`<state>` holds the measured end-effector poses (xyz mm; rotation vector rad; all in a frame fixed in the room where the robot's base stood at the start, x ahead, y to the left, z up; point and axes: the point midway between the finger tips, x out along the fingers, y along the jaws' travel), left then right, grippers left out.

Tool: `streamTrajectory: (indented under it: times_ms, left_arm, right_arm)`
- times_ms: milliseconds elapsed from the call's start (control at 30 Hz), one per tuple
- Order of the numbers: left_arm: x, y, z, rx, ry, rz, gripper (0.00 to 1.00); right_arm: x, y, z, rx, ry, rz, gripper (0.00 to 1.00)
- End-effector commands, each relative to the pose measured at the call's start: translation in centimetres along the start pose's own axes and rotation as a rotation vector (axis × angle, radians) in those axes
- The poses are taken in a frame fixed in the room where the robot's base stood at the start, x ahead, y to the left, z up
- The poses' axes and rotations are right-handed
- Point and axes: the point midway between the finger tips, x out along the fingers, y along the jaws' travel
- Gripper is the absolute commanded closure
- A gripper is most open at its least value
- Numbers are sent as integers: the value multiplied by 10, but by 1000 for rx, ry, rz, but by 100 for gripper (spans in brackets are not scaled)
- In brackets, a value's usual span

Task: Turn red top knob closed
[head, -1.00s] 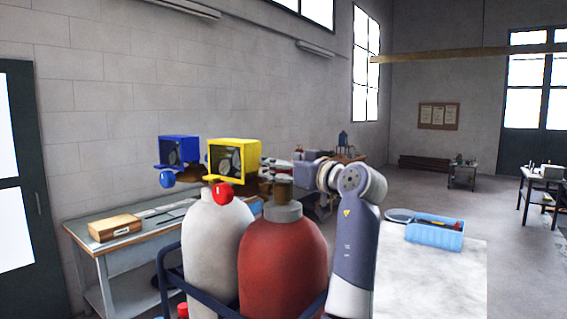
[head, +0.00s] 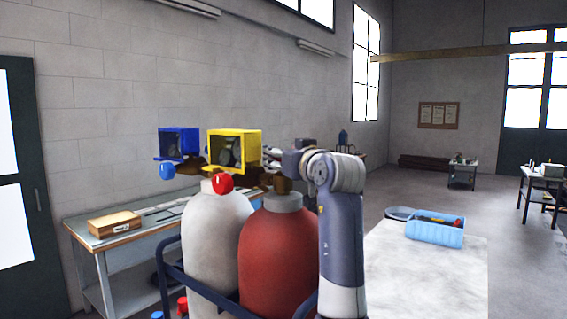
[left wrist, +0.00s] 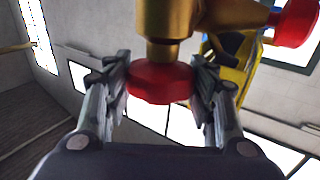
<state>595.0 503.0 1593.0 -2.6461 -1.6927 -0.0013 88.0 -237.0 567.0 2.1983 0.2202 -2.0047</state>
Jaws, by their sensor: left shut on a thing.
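In the left wrist view, a round red knob (left wrist: 160,82) sits on the end of a brass valve body (left wrist: 165,22). My left gripper (left wrist: 161,88) has one finger on each side of this knob and is shut on it. A second red knob (left wrist: 295,22) sticks out on a brass stem at the upper right of that view. The brass valve (head: 283,186) stands on the red cylinder (head: 282,255). The left fingers cannot be made out in the head view. My right gripper is not in view.
The white cylinder (head: 215,250) stands beside the red one in a blue frame (head: 172,270). A workbench (head: 110,245) is at left.

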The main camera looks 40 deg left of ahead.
Motion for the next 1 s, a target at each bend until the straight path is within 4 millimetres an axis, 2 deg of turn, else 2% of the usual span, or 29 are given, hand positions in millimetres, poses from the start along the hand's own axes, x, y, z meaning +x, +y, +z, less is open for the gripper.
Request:
streamTrajectory:
  times_ms: [33,200,700,1000]
  left_arm:
    - [0,-2,3,-7,3,40,72]
    - [0,-3,2,-8,4,199,72]
    - [2,-4,1,0,2,644,72]
    - [1,-2,1,1,0,818,72]
  right_arm:
    - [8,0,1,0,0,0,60]
    - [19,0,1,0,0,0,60]
    - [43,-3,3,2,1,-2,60]
    - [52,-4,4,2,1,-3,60]
